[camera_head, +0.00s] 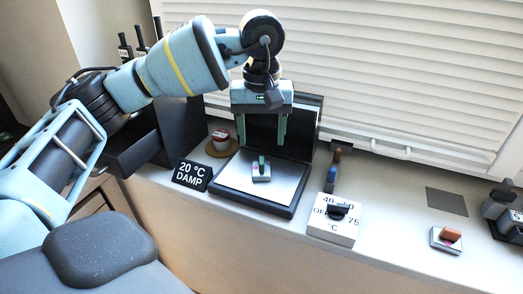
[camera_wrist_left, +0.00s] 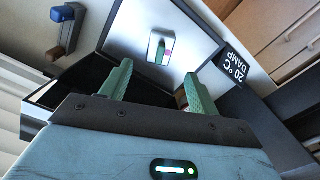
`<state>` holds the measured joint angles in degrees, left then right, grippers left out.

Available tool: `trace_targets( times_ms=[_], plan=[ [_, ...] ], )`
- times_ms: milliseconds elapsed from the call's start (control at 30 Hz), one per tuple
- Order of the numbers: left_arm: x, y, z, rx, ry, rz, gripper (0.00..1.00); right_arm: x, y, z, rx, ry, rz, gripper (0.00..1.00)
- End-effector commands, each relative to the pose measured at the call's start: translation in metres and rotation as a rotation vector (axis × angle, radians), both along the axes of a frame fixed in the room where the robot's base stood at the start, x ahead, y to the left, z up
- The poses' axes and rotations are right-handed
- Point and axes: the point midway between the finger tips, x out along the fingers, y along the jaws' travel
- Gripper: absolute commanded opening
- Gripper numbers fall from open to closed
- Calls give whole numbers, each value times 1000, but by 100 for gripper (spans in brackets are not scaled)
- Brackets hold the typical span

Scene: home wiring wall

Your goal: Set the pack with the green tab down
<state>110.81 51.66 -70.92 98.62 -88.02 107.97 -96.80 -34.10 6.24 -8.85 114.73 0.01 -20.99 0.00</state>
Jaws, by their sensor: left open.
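The pack with the green tab (camera_head: 261,172) is a small light block with an upright green tab and a pink mark. It lies on the white plate (camera_head: 233,180) of a black-framed stand on the counter. It also shows in the left wrist view (camera_wrist_left: 160,48), with the plate around it. My left gripper (camera_head: 261,142) points down above the pack, its two green fingers spread and empty. In the left wrist view the gripper (camera_wrist_left: 158,70) has its fingertips apart, on either side below the pack in the picture. My right gripper is out of view.
A black sign reading "20 °C DAMP" (camera_head: 191,175) stands left of the plate. A white dial box (camera_head: 335,220) is to the right. A pack with an orange tab (camera_head: 446,240) lies farther right, near a dark square (camera_head: 446,201).

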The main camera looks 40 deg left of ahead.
Motion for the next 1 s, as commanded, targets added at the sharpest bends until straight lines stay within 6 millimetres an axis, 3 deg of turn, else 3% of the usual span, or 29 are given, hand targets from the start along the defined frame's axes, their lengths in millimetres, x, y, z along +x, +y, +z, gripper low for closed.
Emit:
trace_targets(
  times_ms=[100, 333, 1000],
  plan=[
    [0, -1, 22, -2, -1, -1, 61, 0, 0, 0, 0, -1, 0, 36],
    [0, -1, 46, 0, 0, -1, 61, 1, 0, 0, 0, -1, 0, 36],
    [0, 0, 49, 0, 1, -1, 61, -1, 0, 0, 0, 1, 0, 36]
  ],
)
